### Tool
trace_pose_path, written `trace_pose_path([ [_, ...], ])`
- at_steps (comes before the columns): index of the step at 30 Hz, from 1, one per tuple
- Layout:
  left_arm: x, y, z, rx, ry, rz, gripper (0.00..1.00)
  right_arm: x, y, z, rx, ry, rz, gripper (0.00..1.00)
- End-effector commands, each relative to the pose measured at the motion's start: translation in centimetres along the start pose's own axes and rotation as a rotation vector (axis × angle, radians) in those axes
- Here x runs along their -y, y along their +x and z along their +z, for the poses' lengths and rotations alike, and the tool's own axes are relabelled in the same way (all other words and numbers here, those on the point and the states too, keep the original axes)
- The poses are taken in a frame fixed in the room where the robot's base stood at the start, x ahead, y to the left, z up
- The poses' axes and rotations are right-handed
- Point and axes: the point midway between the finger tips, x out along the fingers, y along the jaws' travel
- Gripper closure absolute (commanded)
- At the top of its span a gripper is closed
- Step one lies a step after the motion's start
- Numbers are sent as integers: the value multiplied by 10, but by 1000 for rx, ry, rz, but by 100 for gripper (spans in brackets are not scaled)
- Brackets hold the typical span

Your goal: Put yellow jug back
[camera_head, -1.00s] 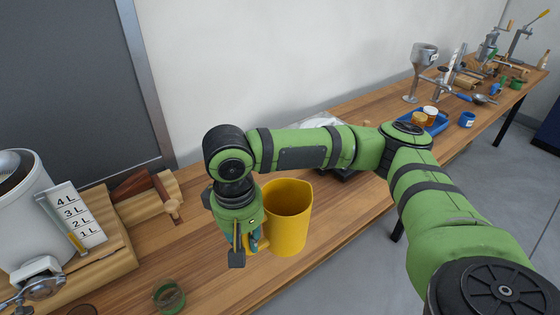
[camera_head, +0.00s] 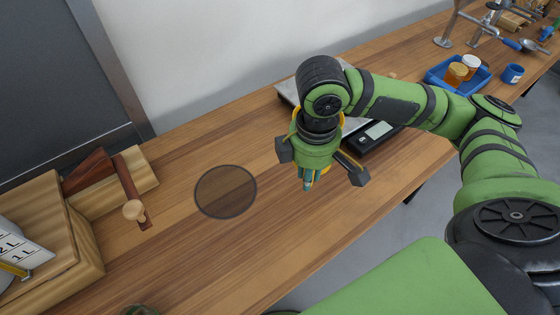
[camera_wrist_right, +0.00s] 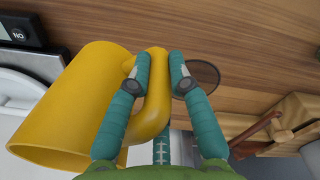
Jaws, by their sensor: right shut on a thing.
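The yellow jug (camera_wrist_right: 70,110) fills the left of the right wrist view, with its wide opening toward the lower left. My right gripper (camera_wrist_right: 160,65) is shut on its handle, a teal finger on each side. In the head view my right gripper (camera_head: 308,183) points down over the table, just left of a black scale. There the jug is almost wholly hidden behind the gripper, with only yellow slivers showing. I cannot tell whether it touches the table. A dark round mark (camera_head: 225,192) lies on the bare wood left of the gripper. My left gripper is not in view.
The scale (camera_head: 378,131) is close to the right gripper. A blue tray (camera_head: 438,78) with jars and a blue cup (camera_head: 512,74) stand farther right. A wooden stand (camera_head: 85,228) is at the left. The wooden table (camera_head: 200,260) is clear around the round mark.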

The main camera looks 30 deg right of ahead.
Motion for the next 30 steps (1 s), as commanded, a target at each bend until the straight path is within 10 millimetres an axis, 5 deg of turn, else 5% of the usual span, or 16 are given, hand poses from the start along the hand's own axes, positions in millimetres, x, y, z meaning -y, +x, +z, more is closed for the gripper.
trace_pose_path([
  [7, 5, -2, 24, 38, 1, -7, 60, -20, 22, -23, -2, -50, 3, 100],
  [18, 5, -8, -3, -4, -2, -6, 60, -66, 67, -80, -1, -49, 5, 100],
  [30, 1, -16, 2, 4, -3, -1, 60, -70, 106, -86, 1, -51, 5, 100],
])
